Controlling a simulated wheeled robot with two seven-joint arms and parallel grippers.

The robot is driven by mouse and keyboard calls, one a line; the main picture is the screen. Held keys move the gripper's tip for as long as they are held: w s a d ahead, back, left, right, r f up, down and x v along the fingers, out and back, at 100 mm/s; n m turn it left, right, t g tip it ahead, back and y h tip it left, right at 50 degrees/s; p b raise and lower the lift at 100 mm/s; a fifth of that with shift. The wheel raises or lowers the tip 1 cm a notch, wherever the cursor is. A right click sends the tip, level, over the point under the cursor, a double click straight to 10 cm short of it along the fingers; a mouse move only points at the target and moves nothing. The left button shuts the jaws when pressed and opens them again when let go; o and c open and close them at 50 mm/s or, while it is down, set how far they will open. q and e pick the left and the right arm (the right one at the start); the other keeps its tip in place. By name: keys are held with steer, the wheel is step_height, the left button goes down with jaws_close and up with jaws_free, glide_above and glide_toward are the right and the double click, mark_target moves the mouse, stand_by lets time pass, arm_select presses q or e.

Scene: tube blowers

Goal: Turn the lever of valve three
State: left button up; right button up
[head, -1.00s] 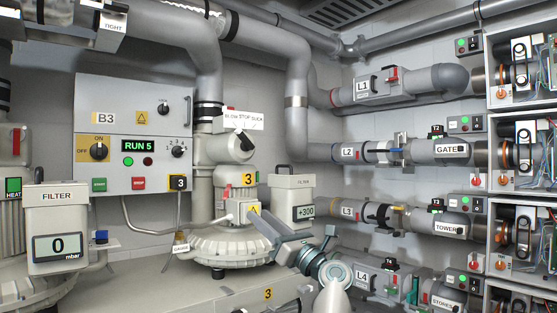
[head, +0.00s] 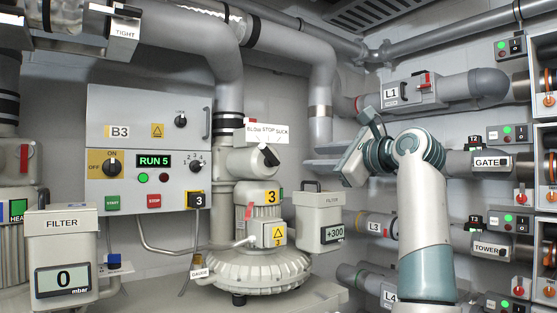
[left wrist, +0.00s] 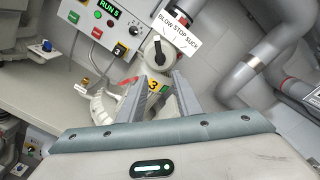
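Valve three is a pale grey body (head: 245,162) on the pipe above blower 3 (head: 258,235). Its black lever (head: 270,157) sits under a white BLOW STOP SUCK label (head: 266,132). In the left wrist view the black lever (left wrist: 158,50) is ahead of the fingers, below the label (left wrist: 180,32). My left gripper (head: 310,156) is to the right of the lever, at about its height in the head view, with its fingers pointing left. In the left wrist view its fingers (left wrist: 158,85) are apart, with nothing held between them. My right gripper is not in view.
Control box B3 (head: 150,150) reads RUN 5 on the left. A filter canister (head: 318,218) showing +300 stands right of the blower. Another filter (head: 62,260) reads 0. Pipes L1 (head: 405,92), L3 and L4 run along the right wall, partly behind my arm.

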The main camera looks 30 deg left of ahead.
mark_target(275, 159)
arm_select(q)
steer(key=p+x, duration=0.8)
steer(key=x, duration=0.9)
steer(key=shift+s+r, duration=0.1)
steer(key=shift+a, duration=0.3)
steer(key=c, duration=0.7)
